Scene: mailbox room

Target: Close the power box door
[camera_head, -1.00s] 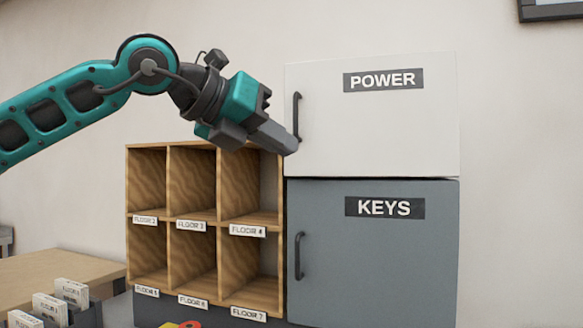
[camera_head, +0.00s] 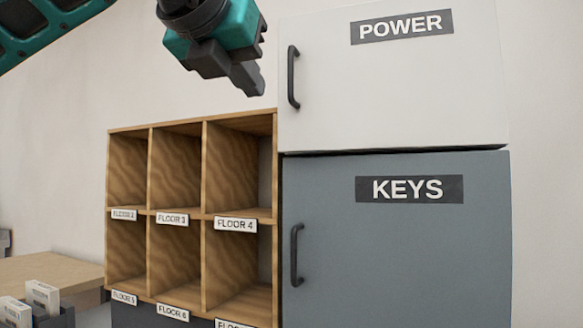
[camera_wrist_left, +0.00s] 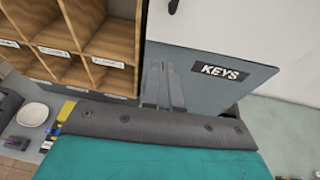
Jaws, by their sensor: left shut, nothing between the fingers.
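The white power box (camera_head: 400,100) has a door labelled POWER with a dark vertical handle (camera_head: 293,76) on its left side. The door looks flush with its box in the head view. My left gripper (camera_head: 250,84) is to the left of the handle, above the wooden shelf, apart from the door. Its fingers are shut and empty. In the left wrist view the fingers (camera_wrist_left: 164,85) show in front of the grey keys box (camera_wrist_left: 210,75). My right gripper is in neither view.
The grey keys box (camera_head: 400,250) is directly below the power box, its door shut. A wooden pigeonhole shelf (camera_head: 210,120) with floor labels stands to the left. A tray of small boxes (camera_head: 65,316) is at the lower left. A white bowl (camera_wrist_left: 32,115) shows in the wrist view.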

